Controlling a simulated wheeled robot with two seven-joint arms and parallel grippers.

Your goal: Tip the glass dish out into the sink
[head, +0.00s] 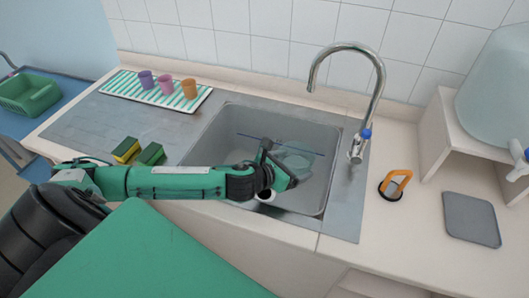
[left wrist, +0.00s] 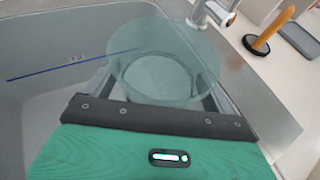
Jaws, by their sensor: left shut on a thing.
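The glass dish (left wrist: 165,73) is clear and round, and in the left wrist view it sits between the fingers of my left gripper. In the head view the dish (head: 299,158) shows faintly inside the sink's outline. My left gripper (head: 284,164) is shut on the dish and holds it over the sink basin (head: 215,135). In the left wrist view the dish's wide rim faces the camera, but I cannot tell its exact tilt or whether it holds liquid. My right gripper is not in view.
A curved tap (head: 378,85) stands at the sink's right. An orange-handled tool (head: 397,184) and a grey tray (head: 471,219) lie on the right counter. Sponges (head: 126,150) lie left of the basin; cups (head: 166,84) stand on a striped mat (head: 122,83) behind.

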